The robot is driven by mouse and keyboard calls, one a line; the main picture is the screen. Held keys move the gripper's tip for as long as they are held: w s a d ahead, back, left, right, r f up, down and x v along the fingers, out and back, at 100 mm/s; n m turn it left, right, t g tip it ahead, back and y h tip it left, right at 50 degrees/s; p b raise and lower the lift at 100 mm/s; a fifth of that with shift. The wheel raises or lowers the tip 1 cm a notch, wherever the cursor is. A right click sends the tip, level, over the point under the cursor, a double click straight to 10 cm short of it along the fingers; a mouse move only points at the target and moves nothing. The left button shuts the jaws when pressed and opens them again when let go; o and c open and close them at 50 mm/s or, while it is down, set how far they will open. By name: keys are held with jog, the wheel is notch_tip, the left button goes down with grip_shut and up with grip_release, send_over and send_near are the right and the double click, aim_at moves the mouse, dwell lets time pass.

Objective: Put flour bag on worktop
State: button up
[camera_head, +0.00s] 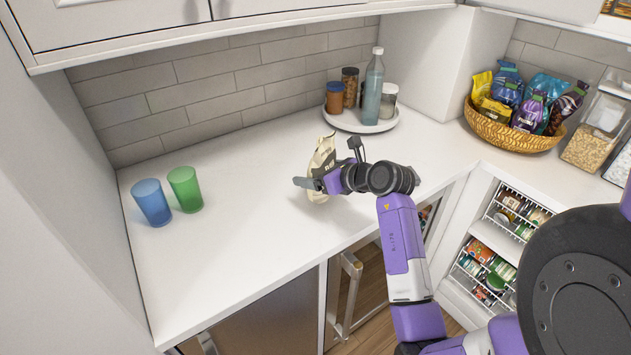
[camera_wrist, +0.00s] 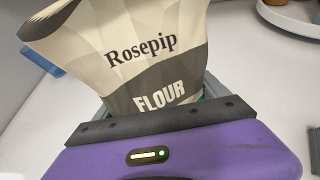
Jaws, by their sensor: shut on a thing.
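The flour bag (camera_head: 320,160) is cream with a dark band, and it is over or on the white worktop (camera_head: 230,235) in the head view. In the wrist view the flour bag (camera_wrist: 150,50) shows the words "Rosepip" and "FLOUR" and looks tilted. My gripper (camera_head: 316,184) is shut on the bag's near side; its purple body (camera_wrist: 170,150) fills the bottom of the wrist view. The bag's lower part is partly hidden by my gripper, and I cannot tell whether its base touches the worktop.
A blue cup (camera_head: 151,203) and a green cup (camera_head: 185,189) stand at the left. A round tray (camera_head: 345,122) with a bottle and jars is behind the bag. A wicker basket (camera_head: 512,138) of snack bags is at the right. The worktop between cups and bag is clear.

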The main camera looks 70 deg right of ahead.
jog(key=shift+f, duration=1.25)
jog(key=shift+f, duration=0.1)
jog(key=o, duration=2)
jog(key=shift+f, duration=0.15)
jog(key=shift+c, duration=0.2)
